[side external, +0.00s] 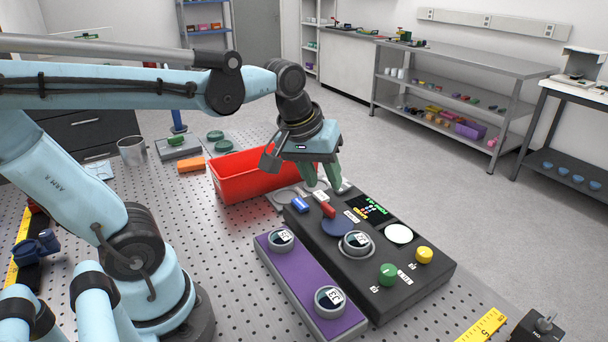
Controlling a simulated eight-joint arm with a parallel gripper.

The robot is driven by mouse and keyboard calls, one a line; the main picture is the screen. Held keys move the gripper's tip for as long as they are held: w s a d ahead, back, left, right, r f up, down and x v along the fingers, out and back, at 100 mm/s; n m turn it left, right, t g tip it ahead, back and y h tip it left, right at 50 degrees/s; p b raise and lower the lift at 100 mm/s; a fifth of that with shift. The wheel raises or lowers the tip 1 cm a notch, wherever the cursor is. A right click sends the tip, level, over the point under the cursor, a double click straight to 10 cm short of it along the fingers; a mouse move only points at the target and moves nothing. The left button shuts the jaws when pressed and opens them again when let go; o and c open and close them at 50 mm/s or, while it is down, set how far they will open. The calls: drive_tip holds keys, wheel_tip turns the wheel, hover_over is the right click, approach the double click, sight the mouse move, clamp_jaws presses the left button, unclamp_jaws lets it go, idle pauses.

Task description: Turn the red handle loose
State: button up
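The black interferometer unit (425,283) lies on the perforated bench. The small red handle (328,210) is on its upper left part, beside a small blue handle (300,204) and a dark blue disc (337,227). My gripper (322,182) has green fingers and points down above the far left end of the unit, behind the red handle in the picture. The fingers look apart, with nothing seen between them. The gripper does not appear to touch the red handle. Whether the handle is tight or loose cannot be told.
A red bin (240,185) stands just left of my gripper. A purple block (290,270) with round gauges lies along the unit's near side. Green (388,273) and yellow (424,254) knobs stand on the unit. An orange block (191,165) and metal cup (132,150) are farther left.

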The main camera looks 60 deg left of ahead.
sight(328, 206)
drive_tip(key=w+a+r+n+g, duration=0.2)
drive_tip(key=w+a+n+g, duration=0.25)
drive_tip(key=n, duration=0.65)
drive_tip(key=f, duration=1.2)
drive_tip(key=shift+w+d+f, duration=0.1)
drive_tip(key=shift+w+d, duration=0.05)
drive_tip(key=shift+d, duration=0.1)
clamp_jaws()
